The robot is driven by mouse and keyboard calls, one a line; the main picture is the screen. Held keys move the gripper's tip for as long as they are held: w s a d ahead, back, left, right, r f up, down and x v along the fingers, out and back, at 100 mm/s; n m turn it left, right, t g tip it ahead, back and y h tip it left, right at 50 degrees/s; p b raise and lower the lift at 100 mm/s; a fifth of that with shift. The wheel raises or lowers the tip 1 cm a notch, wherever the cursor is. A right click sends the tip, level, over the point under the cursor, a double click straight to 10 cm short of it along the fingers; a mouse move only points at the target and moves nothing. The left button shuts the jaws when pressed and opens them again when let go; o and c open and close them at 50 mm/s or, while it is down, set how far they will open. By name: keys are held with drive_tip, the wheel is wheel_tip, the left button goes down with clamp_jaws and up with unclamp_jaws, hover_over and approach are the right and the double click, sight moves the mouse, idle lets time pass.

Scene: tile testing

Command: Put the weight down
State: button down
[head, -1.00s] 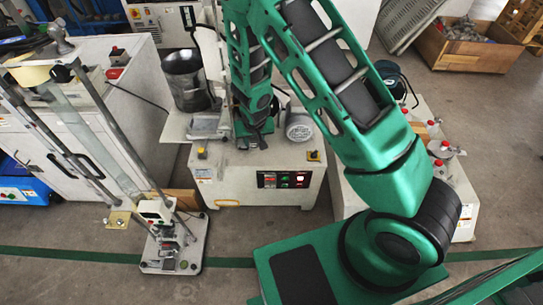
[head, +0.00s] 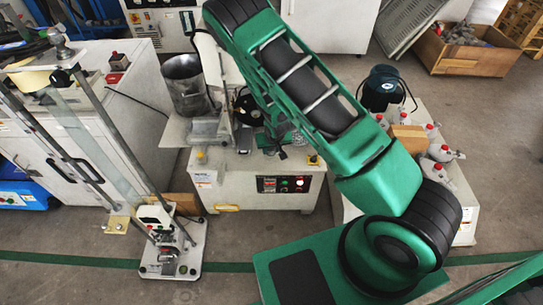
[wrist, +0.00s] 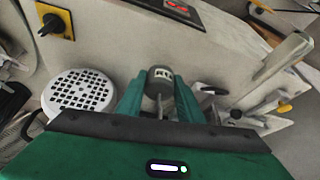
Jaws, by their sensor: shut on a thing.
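The weight (wrist: 157,87) is a small grey cylinder with a pale marked end, seen in the wrist view. My gripper (wrist: 160,80) is shut on it, with one green finger on each side. Behind it is the pale surface of the testing machine, which also shows in the head view (head: 240,185). I cannot tell whether the weight touches a surface. In the head view my arm covers much of the machine top, and the weight cannot be made out there.
A white perforated cover (wrist: 80,90) lies left of my gripper, below a yellow switch (wrist: 55,22). A metal lever (wrist: 275,65) stands to the right. In the head view, a metal canister (head: 187,85) is left and a crowded side bench (head: 455,215) right.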

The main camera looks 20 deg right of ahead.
sight(272, 155)
drive_tip(key=shift+d+f, duration=0.3)
drive_tip(key=shift+f, duration=0.05)
drive_tip(key=shift+w+f, duration=0.1)
drive_tip(key=shift+f, duration=1.65)
drive_tip(key=shift+f, duration=0.1)
drive_tip(key=c, duration=1.2)
unclamp_jaws()
